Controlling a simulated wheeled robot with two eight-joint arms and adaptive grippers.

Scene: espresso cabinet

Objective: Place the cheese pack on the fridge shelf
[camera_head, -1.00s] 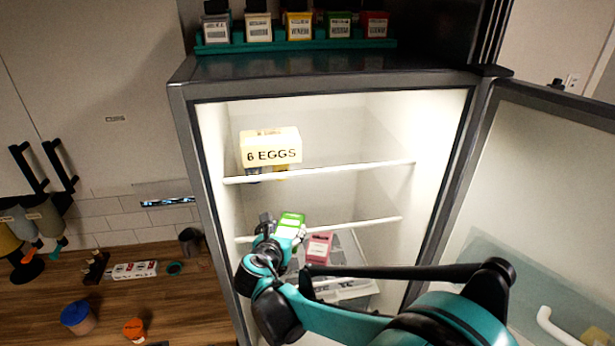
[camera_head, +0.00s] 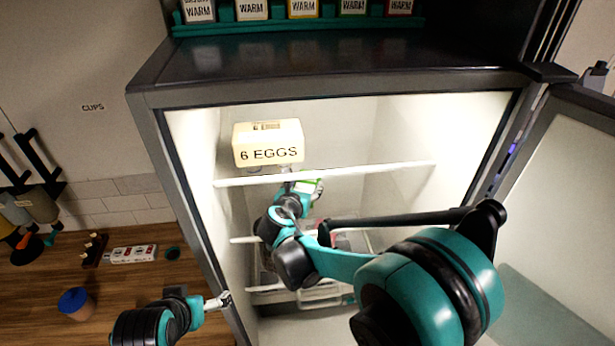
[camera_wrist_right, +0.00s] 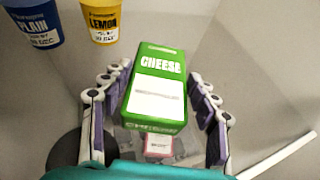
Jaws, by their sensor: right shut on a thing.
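The green-and-white cheese pack (camera_wrist_right: 157,85) sits between the fingers of my right gripper (camera_wrist_right: 160,90), which is shut on it. In the head view, only a green strip of the cheese pack (camera_head: 311,187) shows past my right gripper (camera_head: 303,193), inside the open fridge. There it appears just below the front edge of the upper fridge shelf (camera_head: 370,169). The lower shelf's edge (camera_head: 243,239) is partly hidden by my right arm. My left gripper (camera_head: 222,299) is outside, by the fridge's left side; its opening is unclear.
An egg box (camera_head: 268,143) stands on the upper shelf at the left. The wrist view shows a blue PLAIN cup (camera_wrist_right: 32,24), a yellow LEMON cup (camera_wrist_right: 103,20) and a pink pack (camera_wrist_right: 158,146). The open fridge door (camera_head: 560,190) is at the right. The upper shelf's right part looks clear.

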